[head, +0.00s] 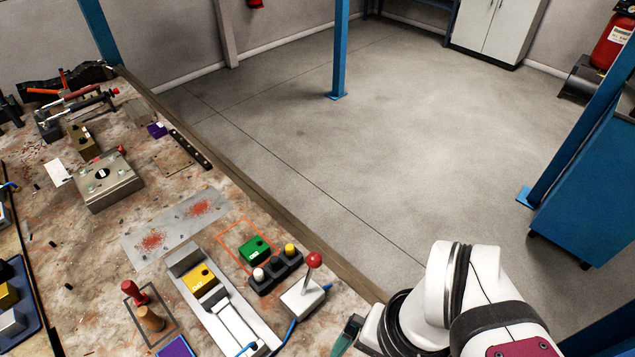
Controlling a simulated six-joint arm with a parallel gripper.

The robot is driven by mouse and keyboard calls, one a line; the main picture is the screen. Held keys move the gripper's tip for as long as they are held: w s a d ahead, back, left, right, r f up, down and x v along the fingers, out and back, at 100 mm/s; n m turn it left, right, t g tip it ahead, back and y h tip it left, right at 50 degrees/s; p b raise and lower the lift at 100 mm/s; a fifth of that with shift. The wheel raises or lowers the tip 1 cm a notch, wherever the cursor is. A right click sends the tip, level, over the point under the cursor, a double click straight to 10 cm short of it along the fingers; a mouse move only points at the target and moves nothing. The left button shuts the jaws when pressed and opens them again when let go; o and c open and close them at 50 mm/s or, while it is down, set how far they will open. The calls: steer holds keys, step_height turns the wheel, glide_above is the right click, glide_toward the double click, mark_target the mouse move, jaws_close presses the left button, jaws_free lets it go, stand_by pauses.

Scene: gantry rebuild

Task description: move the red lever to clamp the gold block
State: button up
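The gold block (203,280), with a dark spot and lettering on it, lies in the upper part of a long grey clamp fixture (188,258) on the workbench. A pale sliding piece (236,324) lies in the same channel below the block; whether they touch is unclear. The red lever (314,260) has a red ball on a thin stalk and rises from a white box (303,299) right of the fixture. My gripper (347,336) is at the bottom, right of and below the lever box, apart from the ball. Only a teal-dark end shows, and its fingers cannot be made out.
A green block (254,248) sits in an orange outline beside a dark stand with white and yellow knobs (289,250), close left of the lever. A red peg (136,292) and an orange-brown peg (151,319) stand left of the fixture. A blue cable runs by the lever box.

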steer(key=shift+n+g+y, duration=0.5)
steer(key=shift+n+y, duration=0.2)
steer(key=shift+n, duration=0.2)
steer(key=w+r, duration=0.1)
steer(key=w, duration=0.2)
steer(key=w+r, duration=0.1)
steer(key=w, duration=0.3)
steer(key=w+r, duration=0.1)
steer(key=w, duration=0.3)
steer(key=shift+w+d, duration=0.15)
steer(key=shift+d, duration=0.2)
steer(key=c, duration=0.7)
steer(key=w+d+f, duration=0.1)
steer(key=w, duration=0.3)
steer(key=w+d+f+n+y, duration=0.1)
steer(key=w, duration=0.3)
steer(key=w+d+f+n, duration=0.1)
steer(key=w+d, duration=0.1)
steer(key=w, duration=0.3)
steer(key=shift+f+y, duration=0.1)
steer(key=shift+y, duration=0.3)
jaws_close()
glide_toward(310, 275)
steer(key=f, duration=0.2)
steer(key=w+f, duration=0.1)
steer(key=shift+w+d, duration=0.1)
steer(key=shift+d, duration=0.25)
steer(key=shift+a, duration=0.1)
